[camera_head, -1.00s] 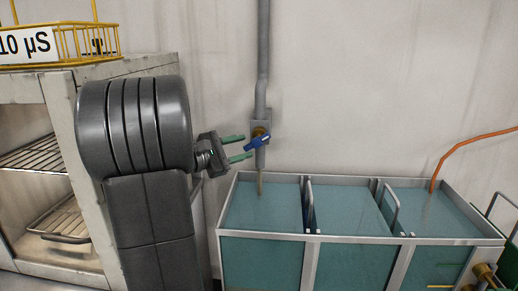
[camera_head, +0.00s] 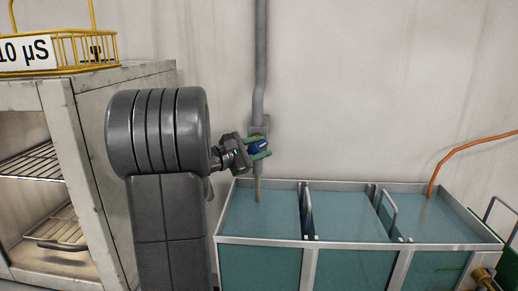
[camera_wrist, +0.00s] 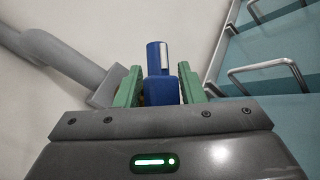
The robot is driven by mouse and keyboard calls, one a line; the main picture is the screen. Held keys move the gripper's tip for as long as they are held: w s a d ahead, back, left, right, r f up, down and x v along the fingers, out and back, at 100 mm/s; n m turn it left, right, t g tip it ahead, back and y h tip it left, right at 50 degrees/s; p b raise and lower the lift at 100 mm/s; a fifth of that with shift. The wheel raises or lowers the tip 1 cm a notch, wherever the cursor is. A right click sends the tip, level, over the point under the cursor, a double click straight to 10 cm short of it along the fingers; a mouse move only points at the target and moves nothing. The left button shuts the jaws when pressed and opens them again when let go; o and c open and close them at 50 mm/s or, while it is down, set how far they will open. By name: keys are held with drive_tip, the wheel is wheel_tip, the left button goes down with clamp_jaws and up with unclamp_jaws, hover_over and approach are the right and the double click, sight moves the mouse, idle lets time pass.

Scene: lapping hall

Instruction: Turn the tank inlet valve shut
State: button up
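The tank inlet valve has a blue lever handle (camera_head: 258,146) and sits on the grey vertical pipe (camera_head: 260,70) above the left end of the tank. My gripper (camera_head: 257,148) is at the valve, with its green fingers on either side of the blue handle. In the wrist view the handle (camera_wrist: 159,75) stands between the two fingers, with little or no gap seen; I cannot tell whether they press on it. The brass valve body is mostly hidden behind my gripper.
The tank (camera_head: 330,241) with several water-filled compartments stands below the valve. An orange hose (camera_head: 455,150) enters its right compartment. A metal cabinet (camera_head: 120,95) with a yellow basket (camera_head: 85,48) on top stands to the left. The wall is close behind the pipe.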

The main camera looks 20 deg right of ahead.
clamp_jaws()
drive_tip(key=m+y+p, duration=0.1)
drive_tip(key=m+y, duration=0.1)
drive_tip(key=y, duration=0.1)
drive_tip(key=shift+f+m+y, duration=0.15)
drive_tip(key=shift+m+y, duration=0.15)
drive_tip(key=shift+m, duration=0.1)
drive_tip(key=shift+a+f+m+y+p, duration=0.15)
drive_tip(key=shift+m+y+p, duration=0.3)
drive_tip(key=shift+y, duration=0.35)
drive_tip(key=shift+f, duration=0.1)
drive_tip(key=shift+o, duration=0.9)
unclamp_jaws()
